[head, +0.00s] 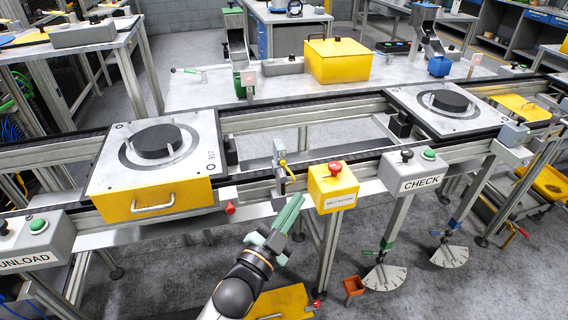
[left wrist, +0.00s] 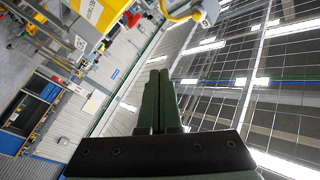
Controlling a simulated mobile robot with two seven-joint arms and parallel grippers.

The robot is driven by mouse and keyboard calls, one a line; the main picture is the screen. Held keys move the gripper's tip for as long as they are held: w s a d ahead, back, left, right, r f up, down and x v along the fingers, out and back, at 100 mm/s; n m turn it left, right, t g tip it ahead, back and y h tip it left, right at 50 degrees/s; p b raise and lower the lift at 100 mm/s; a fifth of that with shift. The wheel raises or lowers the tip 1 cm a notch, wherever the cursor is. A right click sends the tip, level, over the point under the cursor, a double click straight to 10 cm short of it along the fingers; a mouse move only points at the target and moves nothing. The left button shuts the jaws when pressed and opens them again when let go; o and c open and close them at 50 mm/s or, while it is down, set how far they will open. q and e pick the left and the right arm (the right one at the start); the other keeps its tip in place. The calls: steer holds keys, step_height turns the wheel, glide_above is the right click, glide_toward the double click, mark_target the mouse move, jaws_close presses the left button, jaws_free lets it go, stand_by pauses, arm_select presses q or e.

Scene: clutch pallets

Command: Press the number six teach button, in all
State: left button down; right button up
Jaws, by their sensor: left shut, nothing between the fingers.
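No button with a readable six shows in either view. A small grey sensor-like unit (head: 279,152) with a yellow cable stands on the near rail of the conveyor, left of the yellow box; any button on it is too small to tell. What looks like the same unit shows at the top of the left wrist view (left wrist: 208,11). My left gripper (head: 298,199) has green fingers, shut and empty, below and in front of that unit and apart from it. Its shut fingers also show in the left wrist view (left wrist: 160,75). My right gripper is not in view.
A yellow box (head: 333,190) with a red mushroom button stands right of my left gripper. The CHECK box (head: 420,178) is further right and the UNLOAD box (head: 32,243) far left. A pallet with a yellow front (head: 155,202) sits on the conveyor at left, another pallet (head: 450,108) at right.

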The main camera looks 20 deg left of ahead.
mark_target(283, 162)
arm_select(q)
steer(key=shift+w+a+b, duration=0.2)
steer(key=shift+w+a, duration=0.6)
steer(key=shift+w, duration=0.4)
steer(key=shift+w+a+b, duration=0.25)
steer(key=shift+w+a, duration=0.6)
steer(key=shift+w, duration=0.35)
steer(key=shift+w+a+b, duration=0.2)
steer(key=shift+w+a, duration=0.6)
steer(key=shift+w, duration=0.4)
steer(key=shift+w, duration=0.1)
steer(key=shift+w+a, duration=0.25)
steer(key=shift+w+a, duration=0.25)
steer(key=shift+w, duration=0.15)
steer(key=shift+s, duration=0.1)
steer(key=shift+s+d+p, duration=0.35)
steer(key=shift+s+p, duration=0.05)
steer(key=shift+s, duration=0.1)
steer(key=shift+s+d, duration=0.15)
